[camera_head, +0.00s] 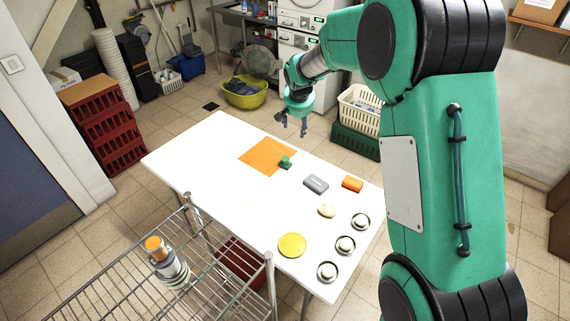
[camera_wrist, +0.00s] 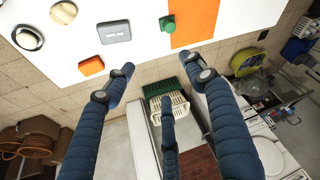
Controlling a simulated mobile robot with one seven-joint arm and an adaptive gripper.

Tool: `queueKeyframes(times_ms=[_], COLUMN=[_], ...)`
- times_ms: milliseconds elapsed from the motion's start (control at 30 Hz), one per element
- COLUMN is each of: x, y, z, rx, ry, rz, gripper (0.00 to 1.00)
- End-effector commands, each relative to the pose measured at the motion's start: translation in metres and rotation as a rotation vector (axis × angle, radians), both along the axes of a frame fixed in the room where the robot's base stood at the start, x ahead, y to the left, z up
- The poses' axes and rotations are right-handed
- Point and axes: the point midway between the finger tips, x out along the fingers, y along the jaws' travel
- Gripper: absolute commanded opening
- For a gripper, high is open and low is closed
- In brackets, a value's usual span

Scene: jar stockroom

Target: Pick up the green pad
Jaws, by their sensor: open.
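The green pad (camera_head: 285,162) is a small green piece with a raised knob. It lies on the white table (camera_head: 215,150), at the near right edge of a flat orange mat (camera_head: 262,152). In the wrist view the green pad (camera_wrist: 168,24) shows at the top, beside the orange mat (camera_wrist: 197,18). My gripper (camera_head: 293,126) is beyond the table's far edge, apart from the pad. Its blue fingers (camera_wrist: 157,64) are spread with nothing between them in the wrist view.
Near the pad are a grey box (camera_head: 316,184) and an orange block (camera_head: 352,184). A wire rack (camera_head: 192,270) stands before the table. The table's left part is clear.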

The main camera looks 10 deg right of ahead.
Motion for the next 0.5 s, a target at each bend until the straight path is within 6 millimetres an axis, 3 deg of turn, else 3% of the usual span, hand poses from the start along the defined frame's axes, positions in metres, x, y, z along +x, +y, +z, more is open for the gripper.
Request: queueKeyframes(times_ms=[200,500], x=[0.044,0.089], y=[0.01,0.023], z=[-0.065,-0.152], rx=[0.005,0.015], ry=[0.01,0.016], rz=[-0.016,-0.037], gripper=[0.55,0.55])
